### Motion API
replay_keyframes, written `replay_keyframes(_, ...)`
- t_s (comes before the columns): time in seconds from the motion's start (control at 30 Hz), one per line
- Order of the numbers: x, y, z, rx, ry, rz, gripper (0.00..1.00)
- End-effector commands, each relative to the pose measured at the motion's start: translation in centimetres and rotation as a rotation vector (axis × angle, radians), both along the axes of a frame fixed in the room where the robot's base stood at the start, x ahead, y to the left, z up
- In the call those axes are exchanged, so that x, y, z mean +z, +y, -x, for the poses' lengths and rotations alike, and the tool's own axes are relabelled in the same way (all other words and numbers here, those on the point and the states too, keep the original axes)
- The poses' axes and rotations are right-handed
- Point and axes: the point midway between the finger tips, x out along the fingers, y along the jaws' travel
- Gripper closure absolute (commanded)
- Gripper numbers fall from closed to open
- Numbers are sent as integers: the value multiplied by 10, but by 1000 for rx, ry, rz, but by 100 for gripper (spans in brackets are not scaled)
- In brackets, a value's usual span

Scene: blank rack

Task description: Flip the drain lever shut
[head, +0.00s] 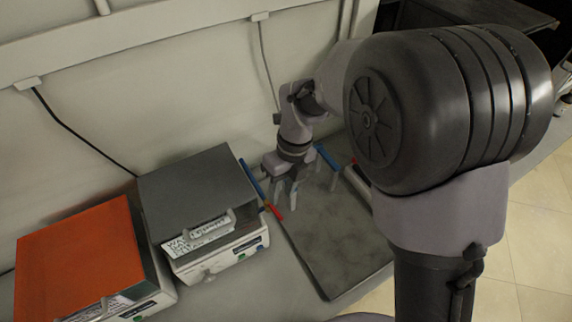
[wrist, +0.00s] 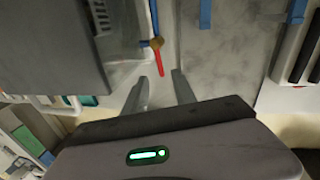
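The drain lever is a short red handle (head: 274,211). In the wrist view the red handle (wrist: 159,63) extends from a brass-coloured joint (wrist: 156,43) at the end of a thin blue pipe (wrist: 154,15), roughly in line with it. The blue pipe (head: 250,178) runs along the right side of the grey-topped machine in the head view. My gripper (head: 285,198) points down close to the lever. In the wrist view my gripper (wrist: 159,77) is open and empty, and the lever's tip shows near the gap between the fingertips. I cannot tell its height above the lever.
The grey-topped machine (head: 195,180) stands just left of the lever, with an orange-topped machine (head: 75,250) farther left. A second blue bar (head: 327,157) is right of my gripper. A bare grey slab (head: 325,240) lies in front. The wall (head: 90,110) is behind.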

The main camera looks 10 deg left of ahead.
Motion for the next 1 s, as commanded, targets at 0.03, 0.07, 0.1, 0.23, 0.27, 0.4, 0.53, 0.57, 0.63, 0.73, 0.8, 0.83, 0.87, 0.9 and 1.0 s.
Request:
replay_keyframes(0.03, 24, -2, -3, -2, -3, -2, 67)
replay_keyframes(0.07, 34, -3, -5, -2, -3, -2, 67)
replay_keyframes(0.1, 47, -5, -7, -2, -3, -2, 67)
replay_keyframes(0.23, 81, -10, -12, -2, -3, -1, 67)
replay_keyframes(0.27, 87, -11, -12, -1, -2, -1, 67)
replay_keyframes(0.4, 104, -14, -15, 0, 1, -1, 67)
replay_keyframes(0.53, 108, -14, -16, 1, 0, 0, 67)
replay_keyframes(0.57, 108, -15, -16, 1, 0, 0, 67)
replay_keyframes(0.63, 107, -15, -15, 0, 1, 1, 67)
replay_keyframes(0.73, 107, -15, -15, 1, 1, 1, 71)
replay_keyframes(0.8, 105, -15, -16, 43, -5, -6, 85)
replay_keyframes(0.83, 103, -16, -17, 95, -12, -13, 91)
replay_keyframes(0.87, 100, -18, -18, 174, -22, -25, 97)
replay_keyframes(0.9, 95, -20, -20, 313, -41, -45, 100)
replay_keyframes(1.0, 83, -27, -27, 740, -98, -108, 100)
